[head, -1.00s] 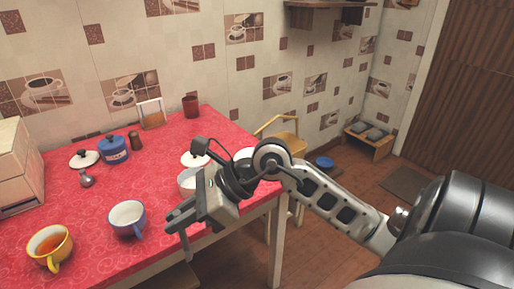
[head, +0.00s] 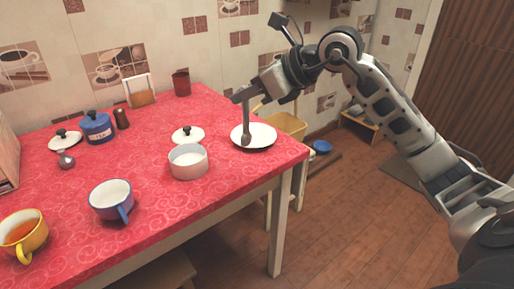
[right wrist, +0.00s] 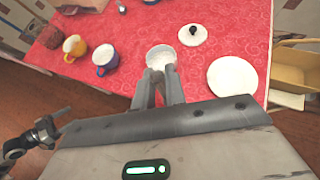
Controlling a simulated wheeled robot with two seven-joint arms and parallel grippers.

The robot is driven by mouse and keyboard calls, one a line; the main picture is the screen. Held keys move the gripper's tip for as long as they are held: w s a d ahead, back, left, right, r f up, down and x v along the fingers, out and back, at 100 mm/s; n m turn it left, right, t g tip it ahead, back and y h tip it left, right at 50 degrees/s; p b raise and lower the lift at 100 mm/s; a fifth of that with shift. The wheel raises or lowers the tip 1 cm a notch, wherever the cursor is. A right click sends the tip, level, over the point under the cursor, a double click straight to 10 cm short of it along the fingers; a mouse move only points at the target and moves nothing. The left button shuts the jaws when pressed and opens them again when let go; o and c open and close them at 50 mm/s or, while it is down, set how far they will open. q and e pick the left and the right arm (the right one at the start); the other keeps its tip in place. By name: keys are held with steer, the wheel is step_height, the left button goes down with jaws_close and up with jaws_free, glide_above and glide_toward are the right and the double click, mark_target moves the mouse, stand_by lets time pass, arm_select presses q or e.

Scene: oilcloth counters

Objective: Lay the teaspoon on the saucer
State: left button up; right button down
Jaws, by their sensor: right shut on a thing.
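My right gripper (head: 243,96) is above the saucer's left side, shut on the teaspoon (head: 246,122). The grey teaspoon hangs almost upright, bowl down, in front of the saucer's left part. I cannot tell whether its tip touches the saucer. In the right wrist view my fingers (right wrist: 159,78) are close together and the spoon cannot be made out. My left gripper is out of view.
A white pot (head: 188,163) stands left of the saucer, with a white lid (head: 188,135) behind it. A blue mug (head: 111,201) and a yellow cup (head: 22,236) stand farther left. A blue canister (head: 97,128) is at the back. The table's edge is close to the saucer.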

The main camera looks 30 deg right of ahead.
steer(key=w+d+f+m+h, duration=0.1)
steer(key=w+d+f+m, duration=0.1)
steer(key=w+d, duration=0.7)
steer(key=w+d+f, duration=0.3)
steer(key=f, duration=0.5)
steer(key=shift+n+t+b, duration=0.3)
steer(key=shift+b, duration=0.15)
steer(key=shift+a+f, duration=0.1)
steer(key=shift+f, duration=0.1)
steer(key=shift+f, duration=0.15)
steer(key=c, duration=1.5)
jaws_free()
steer(key=shift+o, duration=0.2)
